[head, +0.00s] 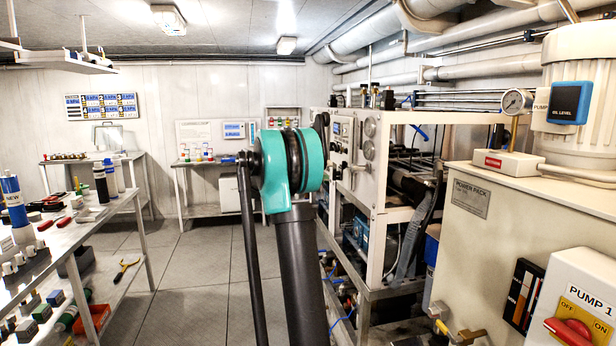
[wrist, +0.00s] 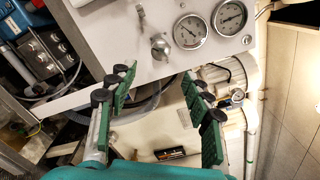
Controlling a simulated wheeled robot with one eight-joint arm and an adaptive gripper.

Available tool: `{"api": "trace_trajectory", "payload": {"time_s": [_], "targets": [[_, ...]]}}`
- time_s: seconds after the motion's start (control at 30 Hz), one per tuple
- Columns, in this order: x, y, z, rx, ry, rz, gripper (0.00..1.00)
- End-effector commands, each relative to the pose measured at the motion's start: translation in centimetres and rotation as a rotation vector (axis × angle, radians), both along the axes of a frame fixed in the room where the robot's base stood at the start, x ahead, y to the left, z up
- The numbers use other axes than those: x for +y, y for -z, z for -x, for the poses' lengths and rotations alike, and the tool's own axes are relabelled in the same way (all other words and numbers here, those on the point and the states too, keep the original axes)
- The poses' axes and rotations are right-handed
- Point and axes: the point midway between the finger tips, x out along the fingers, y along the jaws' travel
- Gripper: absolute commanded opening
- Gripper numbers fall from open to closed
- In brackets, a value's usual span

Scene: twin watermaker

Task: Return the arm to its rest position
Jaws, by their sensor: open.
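My gripper (wrist: 160,88) shows in the wrist view, with its two green-padded fingers spread apart. It is open and nothing is between the fingers. Beyond the fingertips is a pale panel with two round gauges (wrist: 187,31) (wrist: 229,17) and a metal knob (wrist: 160,46). I cannot tell how far the fingertips are from the panel. In the head view, my arm (head: 289,175) rises in the middle, with a dark link and a teal joint. My gripper does not show in the head view.
The white-framed machine (head: 375,210) stands close to the right of my arm. The power pack (head: 490,235) and the Pump 1 box (head: 578,310) are nearer at right. A loaded workbench (head: 95,215) is at left. The grey floor (head: 190,280) between is mostly clear, with pipes (head: 430,40) overhead.

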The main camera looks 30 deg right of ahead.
Motion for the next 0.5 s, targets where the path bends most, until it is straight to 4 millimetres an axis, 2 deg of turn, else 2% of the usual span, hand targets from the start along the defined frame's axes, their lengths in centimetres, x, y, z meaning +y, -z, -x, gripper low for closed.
{"api": "trace_trajectory", "payload": {"time_s": [0.17,0.27,0.37,0.5], "targets": [[0.0,0.0,0.0,-0.003,-0.001,-0.001,0.50],[0.2,0.8,0.6,-0.050,-0.011,-0.020,0.50],[0.9,2.9,1.9,-0.185,-0.034,-0.070,0.50],[2.9,8.0,5.1,-0.502,-0.042,-0.200,0.50]]}}
